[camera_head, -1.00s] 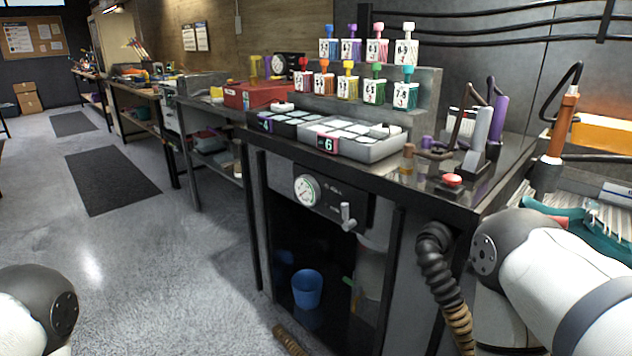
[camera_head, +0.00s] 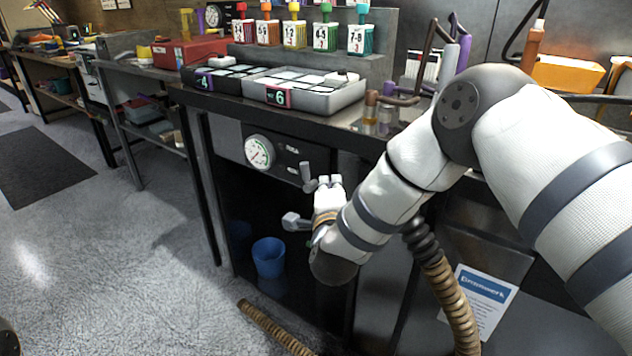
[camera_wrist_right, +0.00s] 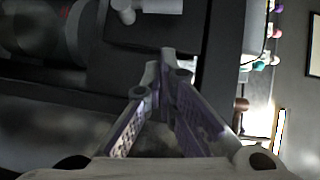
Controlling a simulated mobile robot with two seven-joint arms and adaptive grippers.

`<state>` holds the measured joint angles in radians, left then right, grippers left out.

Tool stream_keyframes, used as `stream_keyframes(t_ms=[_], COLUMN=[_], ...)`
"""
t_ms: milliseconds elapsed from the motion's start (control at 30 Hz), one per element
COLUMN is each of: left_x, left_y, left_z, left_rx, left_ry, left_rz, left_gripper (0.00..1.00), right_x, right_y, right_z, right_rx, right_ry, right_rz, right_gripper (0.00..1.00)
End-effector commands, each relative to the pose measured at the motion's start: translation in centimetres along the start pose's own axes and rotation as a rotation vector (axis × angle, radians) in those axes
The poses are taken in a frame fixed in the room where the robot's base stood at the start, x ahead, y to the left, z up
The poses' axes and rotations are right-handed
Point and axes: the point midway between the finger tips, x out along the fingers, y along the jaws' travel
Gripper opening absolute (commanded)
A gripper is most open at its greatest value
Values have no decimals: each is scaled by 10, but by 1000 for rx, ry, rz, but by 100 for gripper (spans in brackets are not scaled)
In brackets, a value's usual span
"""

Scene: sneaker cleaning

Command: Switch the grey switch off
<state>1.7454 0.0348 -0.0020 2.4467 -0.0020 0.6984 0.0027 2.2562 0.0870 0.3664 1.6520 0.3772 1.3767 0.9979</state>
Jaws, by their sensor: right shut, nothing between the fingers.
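The grey switch (camera_head: 307,174) is a small lever on the dark panel under the bench top, right of a round white gauge (camera_head: 259,152). My right gripper (camera_head: 329,181) is in front of the panel, just right of the switch and close to it. I cannot tell whether they touch. In the right wrist view my gripper's fingers (camera_wrist_right: 166,64) are shut and empty. A light grey cylindrical part, apparently the switch (camera_wrist_right: 150,6), shows beyond the fingertips at the top edge. My left gripper is not in view.
The bench top above holds two trays of pale blocks (camera_head: 345,99) and a row of numbered bottles. Below the panel is an open recess with a blue bucket (camera_head: 269,257). A ribbed hose (camera_head: 452,297) hangs to the right of my forearm.

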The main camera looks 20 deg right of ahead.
Motion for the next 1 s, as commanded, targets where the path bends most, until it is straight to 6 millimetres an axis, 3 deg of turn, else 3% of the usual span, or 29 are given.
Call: stream_keyframes(t_ms=[100,300,1000], left_x=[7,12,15], left_y=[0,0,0], left_z=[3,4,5], left_rx=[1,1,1], left_ry=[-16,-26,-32], left_rz=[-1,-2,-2], left_gripper=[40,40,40], right_x=[18,32,44], right_y=[4,2,-5], right_z=[12,26,40], right_rx=[-1,-1,-2], right_ry=[-1,-1,-1], right_rz=[2,2,3], right_gripper=[0,0,0])
